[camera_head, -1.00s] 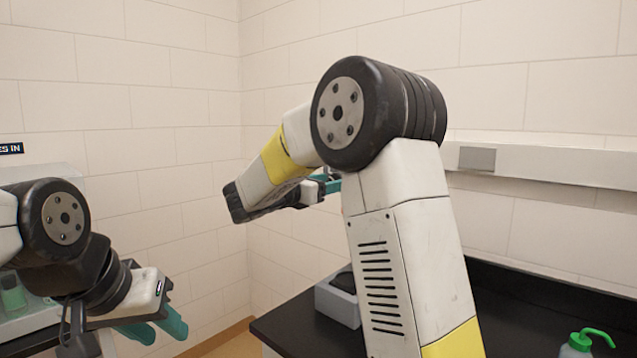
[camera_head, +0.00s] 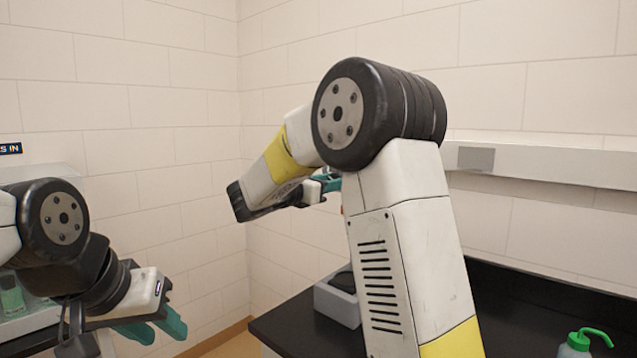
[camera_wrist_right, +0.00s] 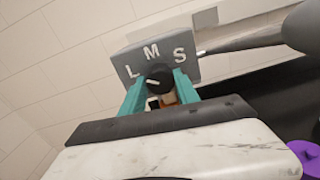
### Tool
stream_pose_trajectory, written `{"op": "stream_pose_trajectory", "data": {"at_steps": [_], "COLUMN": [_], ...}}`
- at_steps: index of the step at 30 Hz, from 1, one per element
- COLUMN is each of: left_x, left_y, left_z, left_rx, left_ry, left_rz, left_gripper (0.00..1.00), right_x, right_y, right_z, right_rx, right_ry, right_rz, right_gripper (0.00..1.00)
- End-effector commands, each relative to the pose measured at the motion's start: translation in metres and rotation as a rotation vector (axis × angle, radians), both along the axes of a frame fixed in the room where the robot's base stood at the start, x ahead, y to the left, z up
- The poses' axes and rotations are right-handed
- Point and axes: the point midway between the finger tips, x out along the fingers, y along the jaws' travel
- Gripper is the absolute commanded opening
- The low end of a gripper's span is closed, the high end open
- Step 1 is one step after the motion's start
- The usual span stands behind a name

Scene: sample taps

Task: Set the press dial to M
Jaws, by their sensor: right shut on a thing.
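The grey press panel (camera_wrist_right: 190,68) with raised white letters L, M and S shows in the right wrist view. Its black dial (camera_wrist_right: 159,77) has a white mark on its left side, lying nearer the L side than M; its exact setting is hard to tell. My right gripper (camera_wrist_right: 158,90) has its teal fingers on either side of the dial and is shut on it. In the head view my right gripper (camera_head: 325,183) is partly hidden by my own arm, and the dial is hidden. My left gripper (camera_head: 155,330) is empty, its teal fingers apart, at the lower left.
A black counter (camera_head: 285,325) bears a grey box (camera_head: 337,302) partly behind my right arm. A green-capped bottle (camera_head: 577,345) stands at the lower right. A purple object (camera_wrist_right: 312,158) shows at the wrist view's right edge. A pale rail (camera_head: 560,166) runs along the wall.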

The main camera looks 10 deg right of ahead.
Motion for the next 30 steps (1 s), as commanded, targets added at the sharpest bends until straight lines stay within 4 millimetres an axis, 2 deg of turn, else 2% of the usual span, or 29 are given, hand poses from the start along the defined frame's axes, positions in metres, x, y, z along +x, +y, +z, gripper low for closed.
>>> {"op": "stream_pose_trajectory", "data": {"at_steps": [8,30], "left_x": [0.0000,0.0000], "left_y": [0.0000,0.0000], "left_z": [0.0000,0.0000], "left_rx": [0.000,0.000], "left_ry": [0.000,0.000], "left_rz": [0.000,0.000], "left_gripper": [0.36,0.36], "right_x": [-0.0002,-0.0009], "right_y": [0.0001,0.0001], "right_z": [0.0002,0.0003], "right_rx": [0.098,0.501], "right_ry": [-0.126,-0.642], "right_rz": [0.000,0.001], "right_gripper": [0.00,0.00]}}
